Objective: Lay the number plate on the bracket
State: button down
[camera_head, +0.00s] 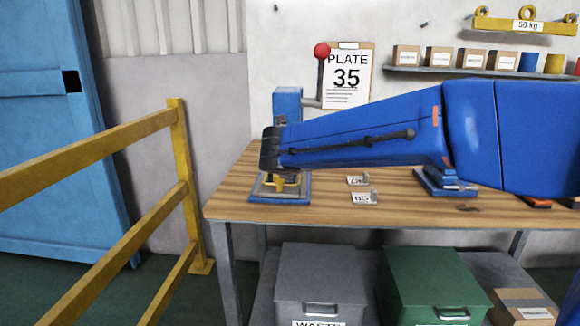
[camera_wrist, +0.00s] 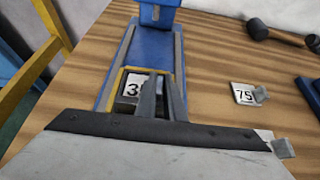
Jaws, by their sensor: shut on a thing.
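The number plate (camera_wrist: 131,88) shows a "3" in the wrist view; the rest of its face is hidden by my fingers. My gripper (camera_wrist: 162,84) is shut on it. The plate is at the yellow bracket (camera_wrist: 117,88), its face within the yellow edges. I cannot tell whether it rests on the bracket or is just above. The bracket also shows in the head view (camera_head: 283,181), low on the blue press (camera_head: 287,103), under the end of my arm. The plate cannot be made out there.
Two other plates lie on the wooden bench (camera_head: 320,207): one reading "75" (camera_wrist: 242,95), and one nearer (camera_head: 360,198). A clipboard (camera_head: 347,75) reads "PLATE 35". The press has a red-knobbed lever (camera_head: 321,50). A yellow railing (camera_head: 180,150) stands left of the bench.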

jog(key=c, duration=1.9)
grip_release()
jog(key=shift+f, duration=0.1)
jog(key=shift+o, duration=0.2)
jog(key=shift+s+r, duration=0.2)
jog(key=shift+r, duration=0.05)
jog(key=v, duration=1.1)
jog(key=shift+s, duration=0.3)
jog(key=shift+r, duration=0.1)
